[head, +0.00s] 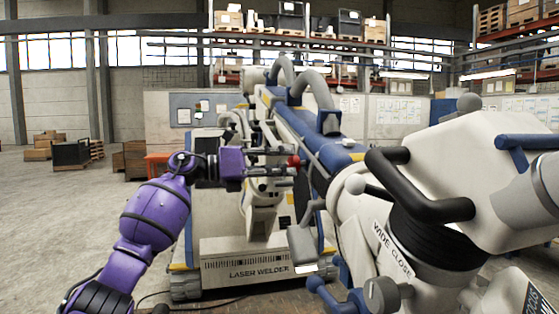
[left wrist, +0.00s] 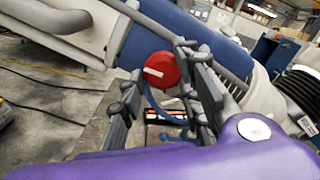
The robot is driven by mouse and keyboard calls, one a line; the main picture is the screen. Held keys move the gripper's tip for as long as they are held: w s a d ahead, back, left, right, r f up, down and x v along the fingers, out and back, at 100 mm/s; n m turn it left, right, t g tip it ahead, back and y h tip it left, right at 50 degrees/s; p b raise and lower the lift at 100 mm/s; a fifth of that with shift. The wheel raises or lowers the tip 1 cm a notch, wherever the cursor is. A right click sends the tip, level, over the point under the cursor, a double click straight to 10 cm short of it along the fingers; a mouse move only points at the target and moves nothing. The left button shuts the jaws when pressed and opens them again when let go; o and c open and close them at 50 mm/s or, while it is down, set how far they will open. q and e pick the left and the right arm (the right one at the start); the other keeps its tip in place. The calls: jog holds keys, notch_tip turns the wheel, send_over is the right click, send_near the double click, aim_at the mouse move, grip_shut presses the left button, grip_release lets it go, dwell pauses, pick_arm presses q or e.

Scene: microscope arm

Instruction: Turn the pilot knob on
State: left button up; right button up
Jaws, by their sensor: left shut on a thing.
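The pilot knob is a round red knob (head: 294,161) on the side of the blue-and-white arm of the machine. In the left wrist view the red knob (left wrist: 164,72) shows a short white mark on its face, pointing toward the left and nearly level. My purple left gripper (head: 280,165) reaches it from the left in the head view. My right gripper is not in view.
The blue-and-white machine arm (head: 313,138) runs along beside the knob. A white machine base marked LASER WELDER (head: 245,272) stands below. A large white head with black handles (head: 440,175) fills the right. Open floor (head: 50,220) lies at the left.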

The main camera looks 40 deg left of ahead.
pick_arm(q)
jog(key=shift+a+r+n, duration=0.15)
jog(key=shift+n, duration=0.15)
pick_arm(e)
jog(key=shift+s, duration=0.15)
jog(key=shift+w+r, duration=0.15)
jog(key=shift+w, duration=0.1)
pick_arm(q)
jog(key=o, duration=0.9)
jog(key=shift+o, duration=0.8)
jog(key=shift+w, duration=0.15)
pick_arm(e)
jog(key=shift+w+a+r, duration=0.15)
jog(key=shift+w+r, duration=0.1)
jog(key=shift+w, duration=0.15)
